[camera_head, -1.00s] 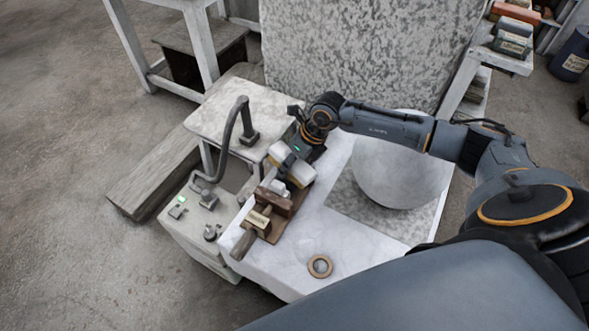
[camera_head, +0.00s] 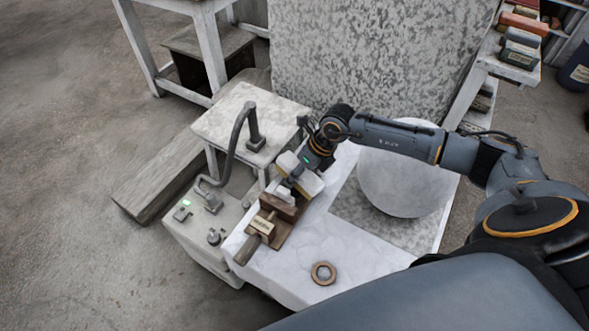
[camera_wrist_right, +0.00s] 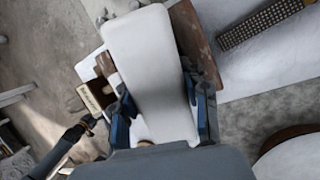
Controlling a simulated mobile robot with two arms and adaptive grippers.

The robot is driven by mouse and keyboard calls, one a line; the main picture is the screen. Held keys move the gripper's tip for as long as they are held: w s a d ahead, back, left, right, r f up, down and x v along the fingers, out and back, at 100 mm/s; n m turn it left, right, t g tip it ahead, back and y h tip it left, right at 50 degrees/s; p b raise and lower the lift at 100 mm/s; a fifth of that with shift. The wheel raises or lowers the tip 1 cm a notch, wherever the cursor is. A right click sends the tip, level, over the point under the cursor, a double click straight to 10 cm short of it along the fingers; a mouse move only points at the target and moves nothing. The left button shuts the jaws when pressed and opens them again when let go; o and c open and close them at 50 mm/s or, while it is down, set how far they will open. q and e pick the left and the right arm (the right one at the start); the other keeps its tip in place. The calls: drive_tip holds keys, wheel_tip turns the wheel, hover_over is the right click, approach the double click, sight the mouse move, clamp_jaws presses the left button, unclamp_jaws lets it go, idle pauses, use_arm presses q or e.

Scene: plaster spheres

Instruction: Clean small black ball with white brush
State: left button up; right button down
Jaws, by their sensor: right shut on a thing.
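My right gripper (camera_head: 298,174) is over the near table, beside a brown wooden holder (camera_head: 284,209). It is shut on a long white block, which I take as the white brush (camera_head: 309,183). In the right wrist view the white brush (camera_wrist_right: 150,60) shows as a smooth pale slab between the dark blue fingers of the gripper (camera_wrist_right: 165,115). Its bristles do not show. I cannot make out a small black ball in these frames. My left gripper is not in view.
A big grey sphere (camera_head: 405,185) stands on the table right of the gripper, under my right arm. A brown ring (camera_head: 323,273) lies on the white tabletop (camera_head: 290,270). A bent pipe (camera_head: 237,135) rises at the left. A speckled panel (camera_head: 380,50) stands behind.

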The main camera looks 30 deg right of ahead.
drive_tip(key=shift+s+d+f+p, duration=0.15)
drive_tip(key=shift+s+d, duration=0.05)
drive_tip(key=shift+s, duration=0.3)
drive_tip(key=shift+s+d+f+p, duration=0.1)
drive_tip(key=shift+s+d+p, duration=0.1)
drive_tip(key=shift+s, duration=0.3)
drive_tip(key=shift+w+a+r+b, duration=0.2)
drive_tip(key=shift+w+b, duration=0.05)
drive_tip(key=shift+w, duration=0.45)
drive_tip(key=shift+w+a+r+b, duration=0.15)
drive_tip(key=shift+w+a+b, duration=0.1)
drive_tip(key=shift+w, duration=0.5)
drive_tip(key=shift+w+a+r+b, duration=0.2)
drive_tip(key=shift+w, duration=0.5)
drive_tip(key=shift+s, duration=0.15)
drive_tip(key=shift+s+d+r+p, duration=0.3)
drive_tip(key=shift+s+p, duration=0.15)
drive_tip(key=shift+s, duration=0.05)
drive_tip(key=shift+s+d+r+p, duration=0.25)
drive_tip(key=shift+s+p, duration=0.2)
drive_tip(key=shift+s, duration=0.05)
drive_tip(key=shift+f, duration=0.1)
